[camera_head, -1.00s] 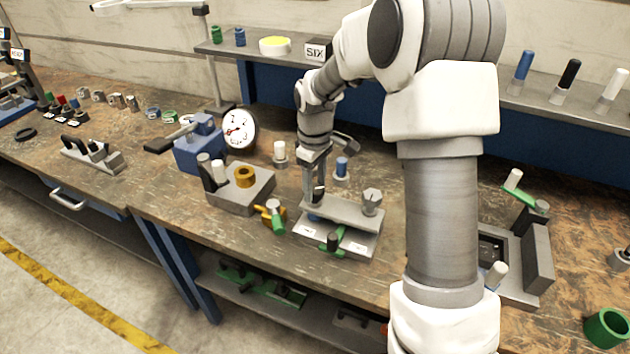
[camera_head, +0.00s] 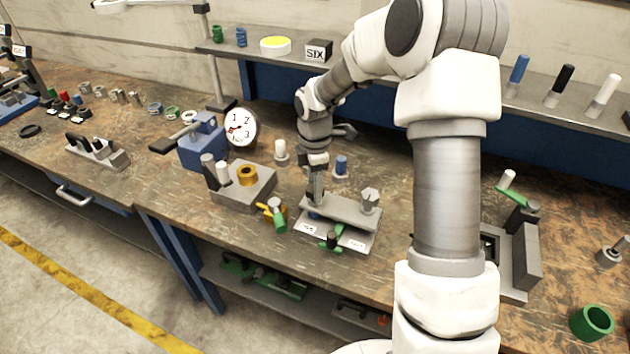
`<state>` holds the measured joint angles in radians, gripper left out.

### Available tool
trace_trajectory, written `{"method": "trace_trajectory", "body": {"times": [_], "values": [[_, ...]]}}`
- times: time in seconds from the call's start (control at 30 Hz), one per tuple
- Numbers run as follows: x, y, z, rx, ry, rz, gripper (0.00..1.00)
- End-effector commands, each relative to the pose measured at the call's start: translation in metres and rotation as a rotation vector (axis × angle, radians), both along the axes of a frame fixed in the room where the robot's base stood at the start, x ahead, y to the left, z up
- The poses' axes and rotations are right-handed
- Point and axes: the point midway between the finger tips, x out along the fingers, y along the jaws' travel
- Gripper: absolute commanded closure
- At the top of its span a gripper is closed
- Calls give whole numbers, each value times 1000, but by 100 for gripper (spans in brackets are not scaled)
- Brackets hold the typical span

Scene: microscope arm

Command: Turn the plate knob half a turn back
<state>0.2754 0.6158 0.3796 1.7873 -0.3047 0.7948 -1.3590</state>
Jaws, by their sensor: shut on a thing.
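The plate fixture (camera_head: 345,208) is a grey metal plate on a light base with small white labels, near the bench's front edge. My gripper (camera_head: 316,201) points down at the plate's left end. It is shut on what looks like the plate knob, which the fingers mostly hide. A silver hex-headed knob (camera_head: 370,197) stands upright at the plate's right end, apart from my gripper. A green lever with a dark knob (camera_head: 333,238) sits at the front of the fixture.
A blue peg (camera_head: 341,165) and a white peg (camera_head: 281,152) stand behind. A grey bracket fixture (camera_head: 525,255) is on the right, beyond my arm.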

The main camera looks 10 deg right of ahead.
Motion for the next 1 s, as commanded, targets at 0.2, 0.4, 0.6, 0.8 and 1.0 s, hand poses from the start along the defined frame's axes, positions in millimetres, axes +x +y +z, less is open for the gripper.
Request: {"method": "trace_trajectory", "body": {"times": [0.2, 0.4, 0.6, 0.8, 1.0], "values": [[-4, 0, -4, 1, 13, 81, 100], [-4, 0, -5, 1, 13, 111, 100], [-4, 0, -5, 1, 13, 116, 100], [-4, 0, -5, 1, 13, 115, 100], [-3, 0, -3, 0, 9, 114, 15]]}}
